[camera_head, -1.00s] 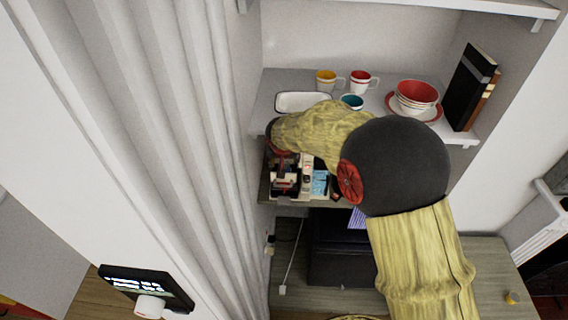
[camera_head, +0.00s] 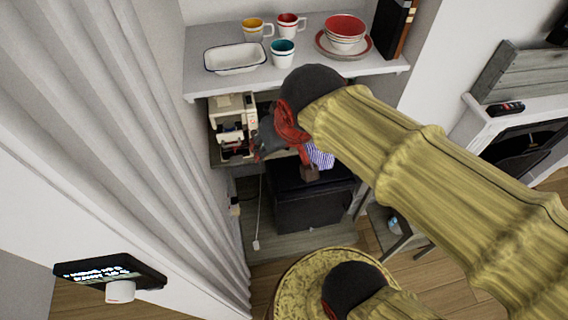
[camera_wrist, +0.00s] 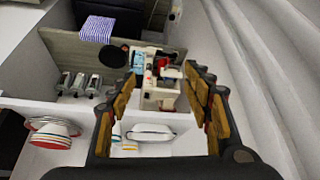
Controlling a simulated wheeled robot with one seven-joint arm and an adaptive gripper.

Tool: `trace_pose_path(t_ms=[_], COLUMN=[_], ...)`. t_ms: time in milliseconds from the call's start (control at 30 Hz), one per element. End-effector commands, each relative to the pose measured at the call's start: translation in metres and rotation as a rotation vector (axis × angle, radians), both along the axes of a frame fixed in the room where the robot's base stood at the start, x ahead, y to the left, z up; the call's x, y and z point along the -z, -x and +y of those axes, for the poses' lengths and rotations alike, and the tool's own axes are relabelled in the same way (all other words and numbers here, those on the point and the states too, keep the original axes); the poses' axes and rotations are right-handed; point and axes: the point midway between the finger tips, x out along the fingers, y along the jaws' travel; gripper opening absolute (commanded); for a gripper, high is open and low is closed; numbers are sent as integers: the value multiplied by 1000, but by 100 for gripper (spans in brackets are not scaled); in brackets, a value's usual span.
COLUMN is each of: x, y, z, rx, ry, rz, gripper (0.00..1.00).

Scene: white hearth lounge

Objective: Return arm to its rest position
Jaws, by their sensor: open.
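My gripper (camera_wrist: 166,76) is open in the wrist view, with its dark, tan-padded fingers spread apart and nothing held between them. A cream-coloured machine (camera_wrist: 160,92) shows beyond the gap between the fingers. In the head view my arm reaches in from the right, and my gripper (camera_head: 266,140) is partly hidden at its end, below the front edge of the white shelf (camera_head: 300,75). The cream machine (camera_head: 232,118) stands on the lower shelf just left of my gripper. I cannot tell from the head view how far apart they are.
The white shelf carries a white dish (camera_head: 235,60), a yellow mug (camera_head: 257,28), a teal cup (camera_head: 283,54), red bowls (camera_head: 345,32) and dark books (camera_head: 390,25). A black cabinet (camera_head: 310,205) stands below. A pale curtain (camera_head: 130,130) is close on the left.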

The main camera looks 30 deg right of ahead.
Motion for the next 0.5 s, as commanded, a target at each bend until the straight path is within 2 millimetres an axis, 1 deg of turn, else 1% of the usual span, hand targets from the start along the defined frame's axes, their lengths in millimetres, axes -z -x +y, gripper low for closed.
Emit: trace_pose_path(t_ms=[33, 100, 200, 300, 500], x=[0, 3, 6, 8, 8], y=[20, 39, 53, 57, 56], z=[2, 4, 7, 7, 7], rx=[-18, -42, -62, -70, -69], ry=[-4, -7, -9, -9, -10], rz=[-6, -5, -4, -1, -1], gripper=[50, 50, 50, 50, 50])
